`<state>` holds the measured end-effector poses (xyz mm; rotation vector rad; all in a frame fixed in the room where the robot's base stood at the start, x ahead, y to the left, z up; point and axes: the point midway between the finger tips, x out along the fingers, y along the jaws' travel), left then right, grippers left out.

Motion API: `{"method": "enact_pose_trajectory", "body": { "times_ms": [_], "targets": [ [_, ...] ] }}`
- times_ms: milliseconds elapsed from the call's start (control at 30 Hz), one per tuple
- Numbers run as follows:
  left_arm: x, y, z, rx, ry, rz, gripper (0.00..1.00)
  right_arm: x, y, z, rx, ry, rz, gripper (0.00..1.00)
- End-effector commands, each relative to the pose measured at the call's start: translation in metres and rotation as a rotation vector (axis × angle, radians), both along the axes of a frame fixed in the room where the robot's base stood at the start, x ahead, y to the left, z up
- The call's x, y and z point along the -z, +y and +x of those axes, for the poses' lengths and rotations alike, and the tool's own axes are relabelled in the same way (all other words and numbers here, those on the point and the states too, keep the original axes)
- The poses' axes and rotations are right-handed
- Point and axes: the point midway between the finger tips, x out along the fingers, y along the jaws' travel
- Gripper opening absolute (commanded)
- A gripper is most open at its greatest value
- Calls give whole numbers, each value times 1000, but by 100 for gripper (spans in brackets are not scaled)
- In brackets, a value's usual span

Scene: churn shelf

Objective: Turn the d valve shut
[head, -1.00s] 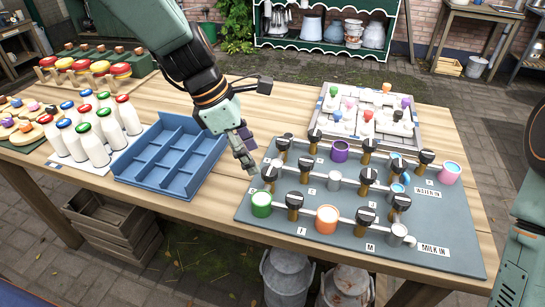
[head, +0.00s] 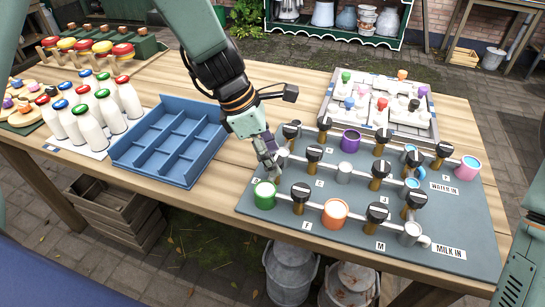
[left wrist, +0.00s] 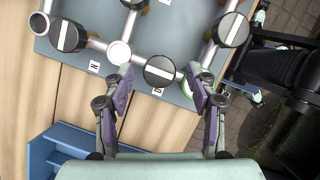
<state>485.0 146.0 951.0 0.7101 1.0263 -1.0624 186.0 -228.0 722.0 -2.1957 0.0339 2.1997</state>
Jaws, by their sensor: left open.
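The grey valve board (head: 262,212) carries pipes, coloured pots and several black round valve handles with white bars. My left gripper (head: 270,172) is low over the board's left edge, just above the green pot (head: 264,194), and hides a valve there. In the left wrist view the left gripper (left wrist: 160,92) has its fingers apart and empty. A black valve handle (left wrist: 160,71) shows just beyond and between the fingertips, its white bar lying nearly crosswise. I cannot make out a letter D on any label. My right gripper is out of view.
A blue divided tray (head: 172,142) stands left of the board, with white milk bottles (head: 92,130) beyond it. An orange pot (head: 335,212) and a purple pot (head: 350,140) stand on the board. A pale tray (head: 436,128) of small coloured pieces is behind.

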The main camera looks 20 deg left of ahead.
Motion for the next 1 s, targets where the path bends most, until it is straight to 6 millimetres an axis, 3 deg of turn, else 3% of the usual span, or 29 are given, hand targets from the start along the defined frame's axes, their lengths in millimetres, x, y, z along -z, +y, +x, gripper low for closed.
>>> {"method": "enact_pose_trajectory", "body": {
  "times_ms": [367,1000],
  "targets": [
    [6,-3,4,0,-1,0,57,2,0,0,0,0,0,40],
    [6,-2,4,1,-1,0,4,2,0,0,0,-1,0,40]
  ]
}}
